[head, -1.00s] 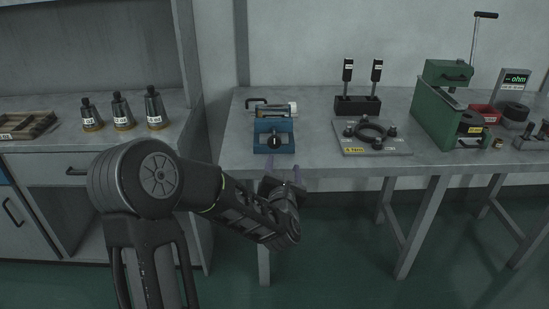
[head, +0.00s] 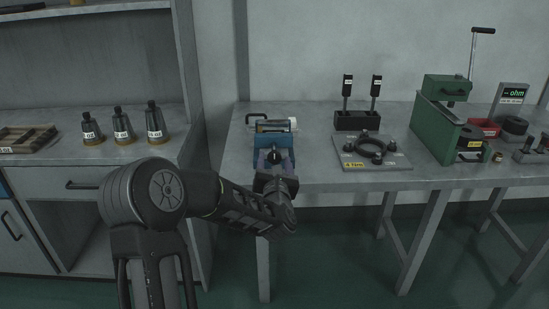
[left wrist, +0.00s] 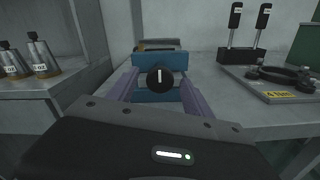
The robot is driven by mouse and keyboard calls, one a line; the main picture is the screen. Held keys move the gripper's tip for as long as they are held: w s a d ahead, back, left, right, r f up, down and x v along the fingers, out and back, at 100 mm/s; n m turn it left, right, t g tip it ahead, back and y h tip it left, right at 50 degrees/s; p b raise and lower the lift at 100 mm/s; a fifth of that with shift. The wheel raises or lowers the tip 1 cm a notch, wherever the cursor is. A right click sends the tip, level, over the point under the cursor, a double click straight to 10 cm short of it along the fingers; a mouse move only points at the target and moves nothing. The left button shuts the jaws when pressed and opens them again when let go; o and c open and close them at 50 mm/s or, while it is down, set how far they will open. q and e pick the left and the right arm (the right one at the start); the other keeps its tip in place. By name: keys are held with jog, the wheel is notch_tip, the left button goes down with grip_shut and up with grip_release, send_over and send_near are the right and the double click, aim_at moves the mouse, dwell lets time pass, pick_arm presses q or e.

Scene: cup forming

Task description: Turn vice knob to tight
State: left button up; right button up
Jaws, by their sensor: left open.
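The blue vice (head: 270,141) sits at the front left of the grey workbench, with its black knob (head: 274,156) facing me. In the left wrist view the knob (left wrist: 160,77) is round, with a white mark standing upright. The vice's blue body (left wrist: 158,62) shows around it. My left gripper (head: 273,163) is at the bench's front edge, pointing at the vice. In the left wrist view its two purple fingers (left wrist: 160,88) are spread, one on each side of the knob; I cannot tell whether they touch it. My right gripper is not in view.
On the bench (head: 320,170) stand a black block with two tools (head: 357,119), a plate with a black ring (head: 370,150) and a green press (head: 436,125). Several cones (head: 122,125) stand on the left cabinet. Bench legs stand below.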

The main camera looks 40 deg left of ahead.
pick_arm(q)
jog(key=shift+x, duration=0.95)
jog(key=shift+c, duration=0.5)
grip_shut()
